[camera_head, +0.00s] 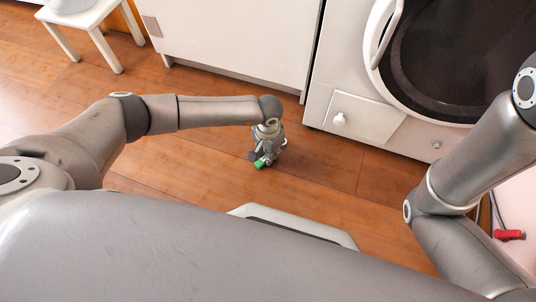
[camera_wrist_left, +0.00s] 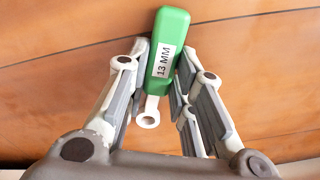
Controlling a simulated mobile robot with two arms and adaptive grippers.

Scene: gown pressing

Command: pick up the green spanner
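The green spanner (camera_wrist_left: 168,45) has a flat green handle with a "13 MM" label and a pale ring at its near end. It lies between the two fingers of my left gripper (camera_wrist_left: 163,60) in the left wrist view. The fingers slope inward and press against both sides of the handle, so the gripper looks shut on it. In the head view my left gripper (camera_head: 264,158) points down close to the wooden floor, with a bit of green spanner (camera_head: 261,163) showing at its tips. Whether the spanner touches the floor is unclear. My right gripper is out of view.
A white cabinet (camera_head: 235,38) and a white washer-like machine with a round dark door (camera_head: 455,50) stand at the back. A white stool (camera_head: 90,25) is at the upper left. A red object (camera_head: 509,235) is at the right edge. The floor (camera_head: 330,180) around my left gripper is clear.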

